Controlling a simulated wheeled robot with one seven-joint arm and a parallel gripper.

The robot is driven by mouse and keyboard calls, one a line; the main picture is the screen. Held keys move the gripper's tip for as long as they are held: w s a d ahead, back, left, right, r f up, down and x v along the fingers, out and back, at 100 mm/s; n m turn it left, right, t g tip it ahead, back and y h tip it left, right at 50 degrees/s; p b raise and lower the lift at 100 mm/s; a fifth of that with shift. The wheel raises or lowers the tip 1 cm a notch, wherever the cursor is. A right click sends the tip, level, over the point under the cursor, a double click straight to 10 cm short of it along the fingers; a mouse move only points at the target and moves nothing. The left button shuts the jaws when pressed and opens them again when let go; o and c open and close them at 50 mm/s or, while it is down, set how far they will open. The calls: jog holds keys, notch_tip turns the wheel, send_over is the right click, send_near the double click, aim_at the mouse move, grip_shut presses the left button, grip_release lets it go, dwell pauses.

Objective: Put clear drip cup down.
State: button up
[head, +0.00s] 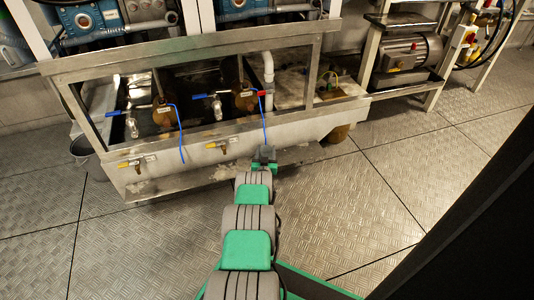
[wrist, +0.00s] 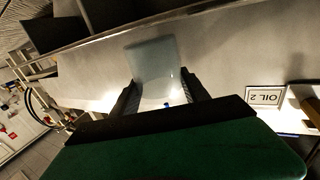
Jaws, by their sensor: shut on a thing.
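The clear drip cup (wrist: 153,62) is pale and see-through and sits between the two dark fingers of my gripper (wrist: 160,88) in the wrist view. My gripper is shut on it. Behind the cup is the pale metal front of the tank (wrist: 225,45). I cannot tell whether the cup touches that wall or any surface. In the head view my gripper (head: 264,155) is at the lower front of the long metal tank (head: 305,128), and the cup is hidden there.
An "OIL 2" label (wrist: 265,97) is right of my gripper in the wrist view. Brass drain taps (head: 222,146) stick out of the tank front in the head view. The tread-plate floor (head: 370,200) at the right is clear.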

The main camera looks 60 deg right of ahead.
jog(key=shift+f, duration=0.55)
jog(key=o, duration=1.4)
jog(key=shift+o, duration=0.2)
